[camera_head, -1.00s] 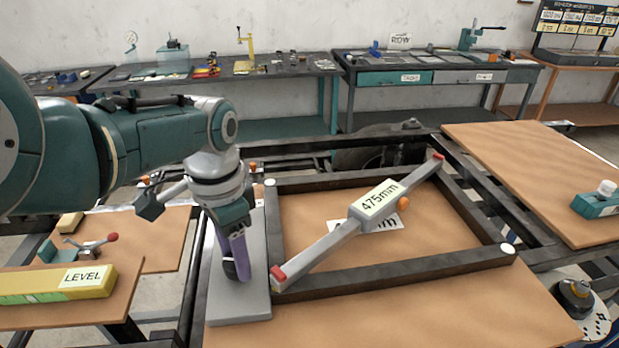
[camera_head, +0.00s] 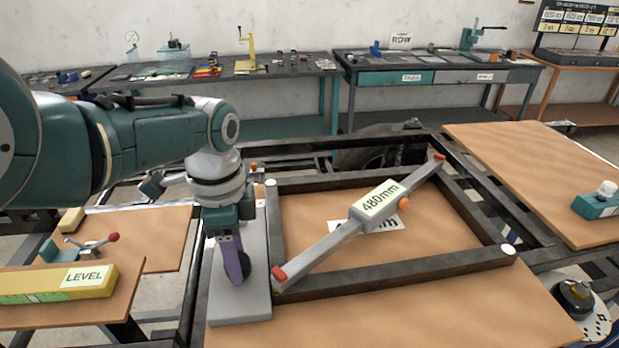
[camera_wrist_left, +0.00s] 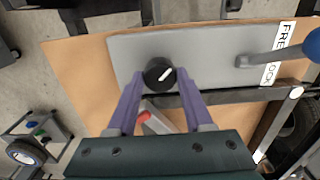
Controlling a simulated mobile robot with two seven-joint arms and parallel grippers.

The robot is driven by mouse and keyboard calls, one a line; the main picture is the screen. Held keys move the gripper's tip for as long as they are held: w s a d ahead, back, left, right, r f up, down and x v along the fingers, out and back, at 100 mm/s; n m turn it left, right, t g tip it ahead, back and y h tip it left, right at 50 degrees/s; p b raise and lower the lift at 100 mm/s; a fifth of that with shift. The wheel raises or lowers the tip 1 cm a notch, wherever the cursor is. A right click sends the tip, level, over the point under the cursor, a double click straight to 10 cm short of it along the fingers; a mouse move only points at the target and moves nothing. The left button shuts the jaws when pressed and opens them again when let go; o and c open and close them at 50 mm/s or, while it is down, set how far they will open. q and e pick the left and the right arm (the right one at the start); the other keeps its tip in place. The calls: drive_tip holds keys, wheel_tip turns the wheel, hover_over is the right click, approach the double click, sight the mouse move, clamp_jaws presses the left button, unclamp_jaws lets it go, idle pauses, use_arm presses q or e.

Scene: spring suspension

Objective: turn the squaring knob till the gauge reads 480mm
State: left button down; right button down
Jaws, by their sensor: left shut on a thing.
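The squaring knob (camera_wrist_left: 158,73) is black with a white pointer mark and sits on a grey plate (camera_head: 252,303). My left gripper (camera_wrist_left: 158,78) has its purple fingers on either side of the knob, shut on it. In the head view this gripper (camera_head: 237,274) points down at the plate and mostly hides the knob. The gauge (camera_head: 379,201) is a grey bar with red ends, lying diagonally across a dark rectangular frame (camera_head: 400,270). Its display reads 480mm. My right gripper is not in view.
A yellow level (camera_head: 55,284) lies on the left board. A white card (camera_head: 385,223) lies partly under the gauge. The front board (camera_head: 400,315) is clear.

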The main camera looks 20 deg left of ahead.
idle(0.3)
use_arm(q)
drive_tip(key=shift+c, duration=1.5)
unclamp_jaws()
wheel_tip(320, 180, up, 9)
drive_tip(key=p, duration=0.5)
drive_tip(key=shift+f, duration=0.15)
drive_tip(key=shift+r, duration=0.6)
